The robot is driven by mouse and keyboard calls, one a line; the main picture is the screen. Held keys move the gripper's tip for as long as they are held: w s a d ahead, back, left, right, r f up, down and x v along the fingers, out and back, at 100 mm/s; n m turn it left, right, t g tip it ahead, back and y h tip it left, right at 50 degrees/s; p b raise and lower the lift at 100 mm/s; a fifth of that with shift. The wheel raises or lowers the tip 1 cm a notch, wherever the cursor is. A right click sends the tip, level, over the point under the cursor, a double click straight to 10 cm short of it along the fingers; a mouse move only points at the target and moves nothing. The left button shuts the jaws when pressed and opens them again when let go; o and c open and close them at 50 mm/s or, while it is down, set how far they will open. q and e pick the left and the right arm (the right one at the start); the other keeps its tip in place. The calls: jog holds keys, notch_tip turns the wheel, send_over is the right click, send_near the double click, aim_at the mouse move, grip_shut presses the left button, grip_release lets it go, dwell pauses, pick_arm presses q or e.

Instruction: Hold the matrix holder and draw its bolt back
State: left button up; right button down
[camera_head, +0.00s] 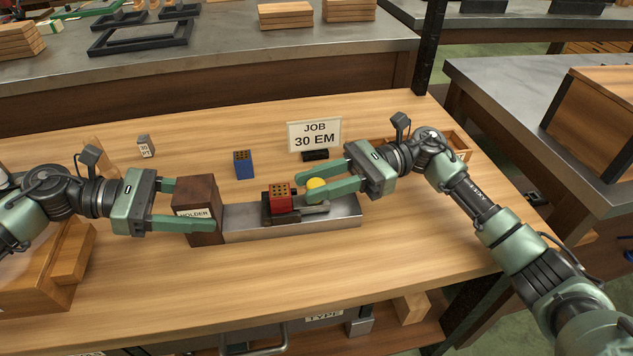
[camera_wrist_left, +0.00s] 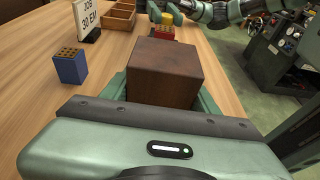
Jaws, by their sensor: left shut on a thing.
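The matrix holder has a dark brown wooden block (camera_head: 199,192) with a HOLDER label at its left end, and a grey metal bed (camera_head: 290,221) running right from it. The block also shows in the left wrist view (camera_wrist_left: 166,72). My left gripper (camera_head: 195,205) is shut on this block, one finger on the near side and one on the far side. A red block with holes (camera_head: 280,198) sits on the bed. Right of it is a yellow knob (camera_head: 316,184), which looks like the bolt's. My right gripper (camera_head: 310,184) is open, with the knob between its fingertips; contact is unclear.
A blue block with holes (camera_head: 243,165) stands behind the holder. A JOB 30 EM card (camera_head: 315,135) and a small grey 30 PT block (camera_head: 145,147) stand further back. A wooden tray (camera_head: 457,146) is behind my right arm.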

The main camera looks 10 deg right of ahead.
jog(key=d, duration=0.5)
jog(key=shift+s+d, duration=0.1)
jog(key=c, duration=1.1)
grip_release()
jog(key=shift+o, duration=0.2)
jog(key=v, duration=1.2)
